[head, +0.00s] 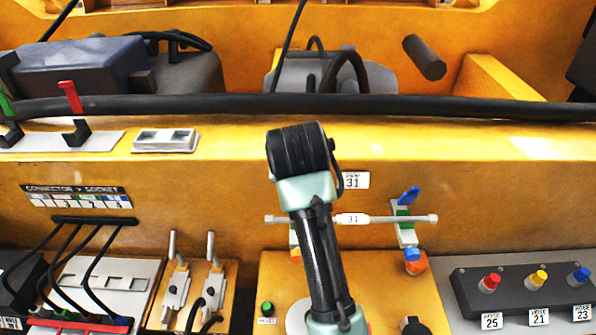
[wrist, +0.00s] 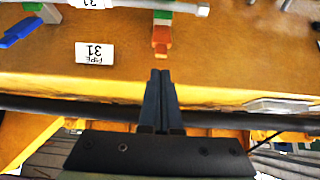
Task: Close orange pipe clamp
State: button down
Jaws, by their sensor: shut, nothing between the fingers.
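The orange pipe clamp lever (wrist: 160,38) shows in the wrist view, sticking out from a green clamp block (wrist: 162,15) beside the grey pipe (wrist: 192,8). My gripper (wrist: 160,72) is shut and empty, its fingertips just short of the orange lever in the picture; whether they touch cannot be told. In the head view my arm hides the gripper and most of this clamp. The pipe (head: 385,218), labelled 31, runs across the front panel. A second clamp with a blue lever (head: 408,195), tilted up, is at its right end; that lever also shows in the wrist view (wrist: 20,32).
A thick black hose (head: 450,107) runs along the yellow ledge above. Toggle levers (head: 210,245) and cable connectors (head: 95,222) lie left. A grey box with red, yellow and blue buttons (head: 538,278) is right. The panel right of the blue clamp is clear.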

jog(key=shift+p+x, duration=0.5)
jog(key=shift+x, duration=1.45)
jog(key=shift+f+b, duration=0.2)
jog(key=shift+b, duration=0.1)
